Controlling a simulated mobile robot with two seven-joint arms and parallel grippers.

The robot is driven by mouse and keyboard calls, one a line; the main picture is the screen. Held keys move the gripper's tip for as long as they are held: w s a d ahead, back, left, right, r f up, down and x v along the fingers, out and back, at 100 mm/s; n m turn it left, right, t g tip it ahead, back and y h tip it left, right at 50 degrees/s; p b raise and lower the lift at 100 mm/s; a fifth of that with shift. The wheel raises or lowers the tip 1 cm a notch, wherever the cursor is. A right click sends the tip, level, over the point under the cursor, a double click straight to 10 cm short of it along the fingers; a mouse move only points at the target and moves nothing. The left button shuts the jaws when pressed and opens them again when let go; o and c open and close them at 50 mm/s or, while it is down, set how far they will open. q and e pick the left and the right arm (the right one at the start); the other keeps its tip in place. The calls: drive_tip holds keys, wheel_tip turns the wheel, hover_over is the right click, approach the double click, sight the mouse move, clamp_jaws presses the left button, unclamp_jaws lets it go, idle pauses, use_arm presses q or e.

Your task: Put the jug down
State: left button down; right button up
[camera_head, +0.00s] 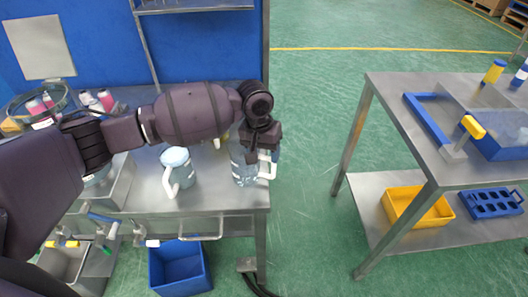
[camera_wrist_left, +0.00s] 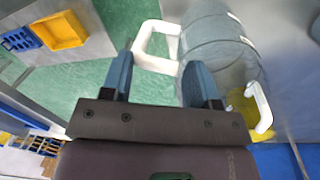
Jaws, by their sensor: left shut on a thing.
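A clear jug (camera_head: 242,170) with a white handle (camera_head: 268,168) is at the right end of the left metal bench (camera_head: 215,198). My left gripper (camera_head: 264,152) is above the handle side of this jug and shut on its handle. In the left wrist view the white handle (camera_wrist_left: 157,40) lies between the two fingers, with the clear jug body (camera_wrist_left: 222,55) to the right. The jug looks upright. I cannot tell whether its base touches the bench top. My right gripper is not in view.
A light-blue jug (camera_head: 177,168) with a white handle stands to the left on the same bench. A blue bin (camera_head: 180,268) is below. A second metal table (camera_head: 385,95) with a yellow tray (camera_head: 417,205) on its shelf stands right, across clear green floor.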

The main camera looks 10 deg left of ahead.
use_arm(q)
drive_tip(key=shift+r, duration=0.1)
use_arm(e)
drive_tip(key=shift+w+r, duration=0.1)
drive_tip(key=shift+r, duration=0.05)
use_arm(q)
drive_tip(key=shift+c, duration=1.8)
unclamp_jaws()
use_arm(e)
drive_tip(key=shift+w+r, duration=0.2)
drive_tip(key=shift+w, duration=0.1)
use_arm(q)
drive_tip(key=shift+r, duration=0.1)
wheel_tip(320, 180, up, 12)
drive_tip(key=a+p, duration=0.1)
drive_tip(key=shift+a+p, duration=0.25)
drive_tip(key=shift+p, duration=0.1)
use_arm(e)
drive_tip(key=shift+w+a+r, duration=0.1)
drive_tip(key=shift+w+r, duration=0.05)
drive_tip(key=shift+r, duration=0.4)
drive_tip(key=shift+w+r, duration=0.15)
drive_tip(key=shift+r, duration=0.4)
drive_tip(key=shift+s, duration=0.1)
